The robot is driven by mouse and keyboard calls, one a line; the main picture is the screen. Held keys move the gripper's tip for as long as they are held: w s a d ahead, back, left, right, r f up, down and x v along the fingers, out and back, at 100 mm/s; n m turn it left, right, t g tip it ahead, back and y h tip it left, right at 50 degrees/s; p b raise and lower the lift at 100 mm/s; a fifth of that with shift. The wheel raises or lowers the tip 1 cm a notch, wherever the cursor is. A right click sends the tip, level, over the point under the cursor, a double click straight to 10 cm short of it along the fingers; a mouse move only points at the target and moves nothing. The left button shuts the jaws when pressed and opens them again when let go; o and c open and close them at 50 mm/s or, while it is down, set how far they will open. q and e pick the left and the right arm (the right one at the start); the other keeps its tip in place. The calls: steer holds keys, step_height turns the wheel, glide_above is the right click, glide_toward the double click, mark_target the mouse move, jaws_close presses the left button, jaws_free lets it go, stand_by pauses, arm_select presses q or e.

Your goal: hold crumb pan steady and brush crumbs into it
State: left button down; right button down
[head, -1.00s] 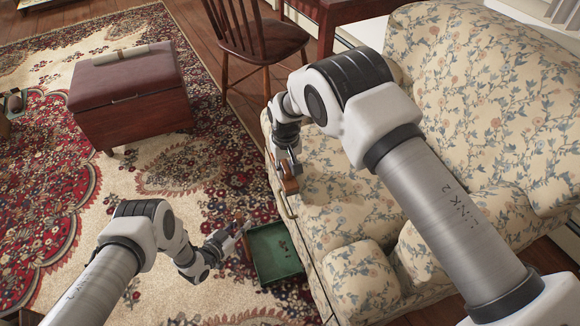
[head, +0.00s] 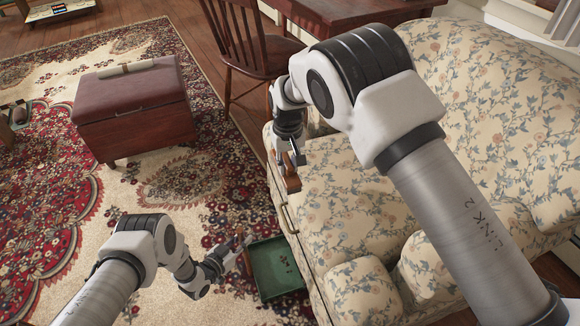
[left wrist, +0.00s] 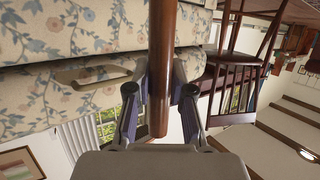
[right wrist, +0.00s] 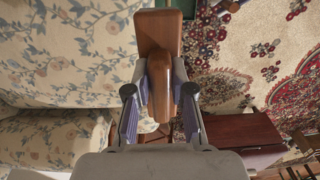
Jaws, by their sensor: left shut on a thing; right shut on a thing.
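The green crumb pan (head: 276,268) is low beside the sofa front, above or on the rug; I cannot tell which. Several small dark specks, likely crumbs, show inside it. My left gripper (head: 238,247) is at the pan's left side. In the left wrist view its fingers are shut on a long brown wooden handle (left wrist: 162,60), which seems to be the pan's. My right gripper (head: 289,163) is shut on a wooden brush (head: 292,184) by the sofa's front edge, above and apart from the pan. The brush's wooden block also shows in the right wrist view (right wrist: 158,32); its bristles are hidden.
The floral sofa (head: 390,165) fills the right side, close to the brush and pan. A maroon ottoman (head: 135,105) with a rolled item on top stands at the left back. A wooden chair (head: 255,55) stands behind. The patterned rug (head: 190,175) is open between.

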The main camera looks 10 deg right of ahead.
arm_select(q)
steer(key=c, duration=1)
jaws_free()
steer(key=shift+o, duration=0.2)
steer(key=v, duration=1.2)
